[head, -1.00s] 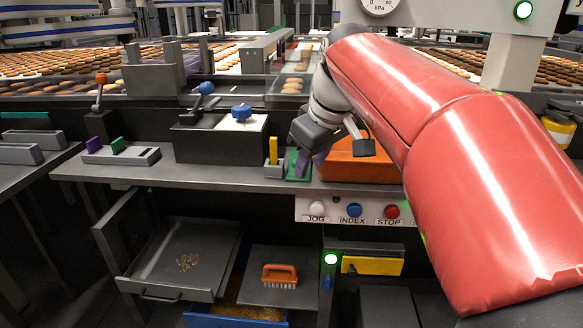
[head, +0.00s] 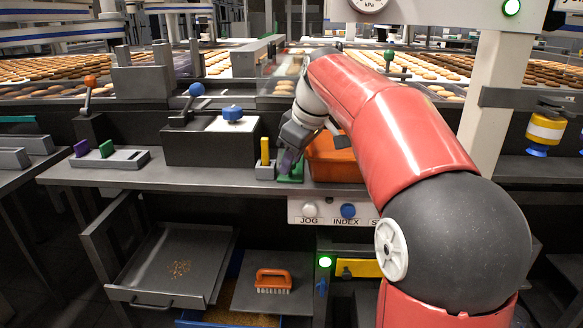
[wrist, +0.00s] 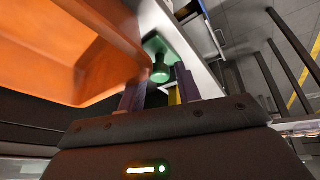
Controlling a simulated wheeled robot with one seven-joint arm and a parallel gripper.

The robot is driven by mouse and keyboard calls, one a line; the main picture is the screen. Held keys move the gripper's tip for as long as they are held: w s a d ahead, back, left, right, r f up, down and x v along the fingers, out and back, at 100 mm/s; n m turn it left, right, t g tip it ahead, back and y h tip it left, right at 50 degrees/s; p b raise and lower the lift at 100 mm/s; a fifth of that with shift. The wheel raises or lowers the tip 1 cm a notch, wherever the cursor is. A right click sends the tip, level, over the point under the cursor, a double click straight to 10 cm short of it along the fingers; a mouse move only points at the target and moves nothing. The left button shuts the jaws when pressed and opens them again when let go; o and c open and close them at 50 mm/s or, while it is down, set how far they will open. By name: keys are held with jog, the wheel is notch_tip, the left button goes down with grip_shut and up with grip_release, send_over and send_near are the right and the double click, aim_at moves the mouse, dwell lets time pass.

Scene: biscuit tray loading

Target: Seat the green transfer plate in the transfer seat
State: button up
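The green transfer plate (head: 292,180) lies on the bench shelf beside the orange bin. In the wrist view the green plate (wrist: 153,45) shows with a rounded green knob (wrist: 160,71). My gripper (head: 288,163) is low over the plate, its purple fingers pointing down. In the wrist view the fingers of my gripper (wrist: 158,83) are apart, with the knob showing between them and gaps at its sides. Whether the fingertips reach around the knob I cannot tell. I cannot clearly identify the transfer seat.
The orange bin (head: 335,160) stands close on the gripper's right. A yellow post (head: 265,151) on a grey block is close on its left. A dark box with a blue knob (head: 232,113) and a grey rack (head: 90,160) with purple and green pieces stand further left.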

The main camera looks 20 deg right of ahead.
jog(key=shift+f, duration=0.1)
jog(key=c, duration=0.7)
grip_shut()
